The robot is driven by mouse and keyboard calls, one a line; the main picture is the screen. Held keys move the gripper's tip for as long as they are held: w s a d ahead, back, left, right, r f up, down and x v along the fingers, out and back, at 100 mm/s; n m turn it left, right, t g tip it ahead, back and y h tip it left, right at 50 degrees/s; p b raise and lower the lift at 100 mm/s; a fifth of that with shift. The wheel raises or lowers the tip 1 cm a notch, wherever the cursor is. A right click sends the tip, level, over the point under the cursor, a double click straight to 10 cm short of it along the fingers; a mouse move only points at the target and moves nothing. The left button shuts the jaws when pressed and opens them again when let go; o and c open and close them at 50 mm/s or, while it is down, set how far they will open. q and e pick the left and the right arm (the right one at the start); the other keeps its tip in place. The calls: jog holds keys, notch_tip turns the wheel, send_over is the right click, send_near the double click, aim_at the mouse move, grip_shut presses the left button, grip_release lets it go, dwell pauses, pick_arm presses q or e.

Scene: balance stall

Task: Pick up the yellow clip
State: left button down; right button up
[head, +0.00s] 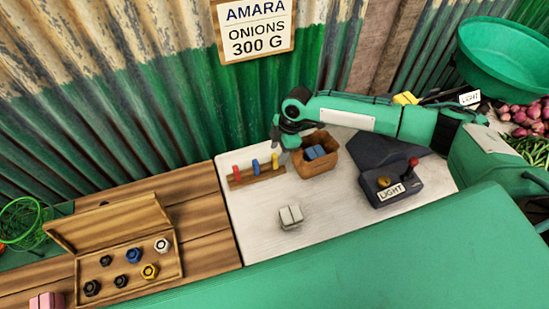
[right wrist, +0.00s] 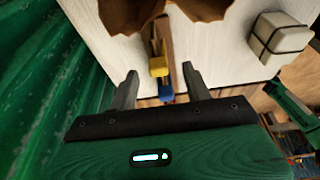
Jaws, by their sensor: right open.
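The yellow clip (head: 275,160) stands at the right end of a narrow wooden rail (head: 262,179), beside a blue clip (head: 256,166) and a red clip (head: 237,170). My right gripper (head: 281,146) is just above and behind the yellow clip in the head view. In the right wrist view, my right gripper (right wrist: 159,69) is open and empty, its two fingers apart. The yellow clip (right wrist: 158,67) shows between the fingertips, with the blue clip (right wrist: 166,92) behind it; whether the fingers reach around it I cannot tell. My left gripper is not in view.
A brown box (head: 318,170) with blue blocks stands right of the rail. A dark scale (head: 405,190) labelled LIGHT is farther right. A pale strapped block (head: 290,217) lies in front. An open weight case (head: 125,287) is at left. Corrugated wall (head: 150,130) stands behind.

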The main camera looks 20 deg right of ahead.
aim_at(275, 155)
jog(key=shift+a+f+p, duration=0.35)
jog(key=shift+f+p, duration=0.1)
jog(key=shift+f, duration=0.2)
jog(key=x, duration=0.2)
jog(key=shift+w+a+f+p, duration=0.1)
jog(key=shift+a+f+p, duration=0.05)
jog(key=shift+f+p, duration=0.15)
jog(key=shift+a+f, duration=0.1)
jog(key=shift+f, duration=0.5)
jog(key=c, duration=1)
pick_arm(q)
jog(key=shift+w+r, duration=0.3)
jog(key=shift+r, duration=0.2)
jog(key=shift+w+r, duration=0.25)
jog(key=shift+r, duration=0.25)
pick_arm(e)
jog(key=shift+c, duration=0.2)
